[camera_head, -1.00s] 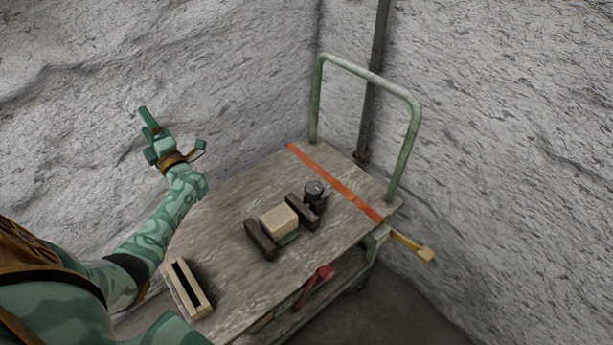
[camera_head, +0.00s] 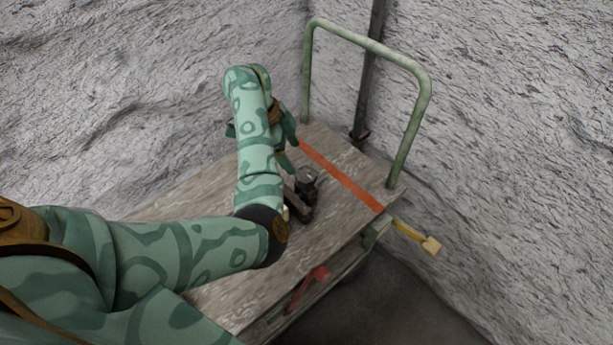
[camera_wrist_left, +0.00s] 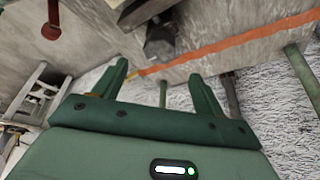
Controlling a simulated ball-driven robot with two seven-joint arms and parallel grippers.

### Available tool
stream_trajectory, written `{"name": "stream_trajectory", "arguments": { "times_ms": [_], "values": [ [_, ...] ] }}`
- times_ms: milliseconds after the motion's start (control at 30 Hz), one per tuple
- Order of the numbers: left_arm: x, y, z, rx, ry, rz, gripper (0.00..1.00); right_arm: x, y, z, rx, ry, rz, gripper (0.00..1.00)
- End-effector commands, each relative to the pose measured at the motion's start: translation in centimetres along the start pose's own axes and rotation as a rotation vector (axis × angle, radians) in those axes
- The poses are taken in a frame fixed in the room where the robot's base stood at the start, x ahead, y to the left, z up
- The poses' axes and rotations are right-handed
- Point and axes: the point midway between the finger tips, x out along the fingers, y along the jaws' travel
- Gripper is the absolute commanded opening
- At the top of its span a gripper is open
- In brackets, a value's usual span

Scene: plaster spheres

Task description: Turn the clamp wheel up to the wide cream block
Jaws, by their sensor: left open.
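The dark clamp wheel (camera_head: 307,179) stands at the right end of the clamp on the wooden cart top, and it also shows in the left wrist view (camera_wrist_left: 160,46). The dark clamp jaw (camera_head: 301,206) beside it is partly visible. The wide cream block is almost wholly hidden behind my left arm; only a pale sliver shows. My left gripper (camera_head: 291,146) is open and empty, above the cart just behind and left of the wheel. Its two green fingers show apart in the left wrist view (camera_wrist_left: 162,86), the wheel beyond them. My right gripper is not in view.
The cart top (camera_head: 262,287) has an orange stripe (camera_head: 342,177) and a green push rail (camera_head: 421,95) at its far end. A red lever (camera_head: 316,277) and a yellow lever (camera_head: 421,238) stick out at the cart's side. Rough pale walls stand close behind.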

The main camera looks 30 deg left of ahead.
Motion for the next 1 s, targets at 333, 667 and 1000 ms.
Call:
{"name": "stream_trajectory", "arguments": {
  "times_ms": [333, 667, 1000],
  "values": [
    [7.8, 0.0, 0.3, -0.002, -0.005, 0.004, 0.71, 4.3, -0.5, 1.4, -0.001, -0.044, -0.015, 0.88],
    [8.6, 0.0, 0.1, 0.0, -0.003, -0.001, 0.71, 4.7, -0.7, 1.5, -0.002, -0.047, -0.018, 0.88],
    [8.6, 0.0, 0.1, 0.0, -0.004, -0.001, 0.27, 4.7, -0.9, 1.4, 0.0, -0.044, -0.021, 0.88]
  ]
}}
